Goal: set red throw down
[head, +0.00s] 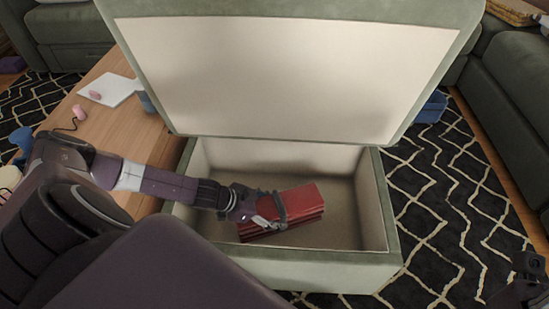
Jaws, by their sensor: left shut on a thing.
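The red throw (304,200) is a folded, layered bundle inside the open green storage ottoman (310,268). My left gripper (275,212) reaches over the ottoman's left wall and is shut on the throw's left part. The fingers hide some of the throw. I cannot tell whether the throw touches the ottoman's floor. At the bottom right corner, a dark part of my right arm or gripper (526,283) shows, and its finger state is unclear.
The ottoman's raised lid (290,75) stands open behind the box. A wooden table (120,130) with a white board (112,90) is at left. A blue bin (432,108) stands on the patterned rug (440,200) at right. Green sofas (510,75) border the room.

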